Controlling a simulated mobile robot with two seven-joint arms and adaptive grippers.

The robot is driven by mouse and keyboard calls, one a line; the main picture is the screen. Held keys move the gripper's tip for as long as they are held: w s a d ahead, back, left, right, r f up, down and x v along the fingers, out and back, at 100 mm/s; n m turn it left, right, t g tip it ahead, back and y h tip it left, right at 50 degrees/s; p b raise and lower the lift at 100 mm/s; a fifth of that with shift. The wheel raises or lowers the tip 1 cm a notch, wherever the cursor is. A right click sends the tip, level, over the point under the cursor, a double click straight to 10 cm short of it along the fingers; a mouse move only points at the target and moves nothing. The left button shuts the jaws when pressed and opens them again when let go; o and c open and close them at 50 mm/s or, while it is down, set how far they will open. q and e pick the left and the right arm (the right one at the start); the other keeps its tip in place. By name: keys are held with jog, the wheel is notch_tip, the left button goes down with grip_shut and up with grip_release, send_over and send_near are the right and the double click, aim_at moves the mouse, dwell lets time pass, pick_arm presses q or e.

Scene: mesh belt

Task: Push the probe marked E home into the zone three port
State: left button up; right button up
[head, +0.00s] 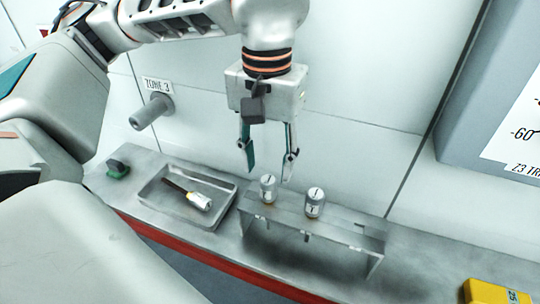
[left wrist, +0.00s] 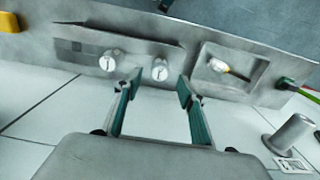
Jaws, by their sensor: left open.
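Two pale cylindrical probes stand upright in a metal rack (head: 345,232), a left one (head: 268,187) and a right one (head: 315,202). A third probe (head: 200,201) with a dark shaft lies in a shallow tray. Their cap letters are too small to read, so I cannot tell which is E. The zone 3 port (head: 152,111) is a grey tube sticking out of the wall under a "ZONE 3" label. My left gripper (head: 269,174) is open and empty above the rack, pointing down near the left probe. In the left wrist view this probe (left wrist: 160,70) shows beyond the gap between the fingers.
The metal tray (head: 161,206) lies left of the rack on a narrow ledge with a red front edge. A dark green item (head: 117,169) sits at the ledge's left end. A yellow block (head: 495,292) is at the far right. The white wall stands close behind.

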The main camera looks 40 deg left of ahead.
aim_at(268, 179)
pick_arm(q)
notch_tip(268, 179, down, 4)
jog(key=shift+f+b, duration=0.15)
jog(key=shift+b, duration=0.95)
jog(key=shift+f+b, duration=0.35)
jog(key=shift+f, duration=0.8)
pick_arm(e)
jog(key=shift+w+d+f, duration=0.25)
jog(key=shift+w+f, duration=0.05)
jog(key=shift+f, duration=0.2)
jog(key=shift+w+d+f, duration=0.25)
jog(key=shift+w+f, duration=0.05)
jog(key=shift+f, duration=0.15)
pick_arm(q)
jog(key=c, duration=1)
jog(key=shift+c, duration=0.2)
jog(key=shift+r, duration=0.15)
pick_arm(e)
jog(key=shift+r, duration=0.1)
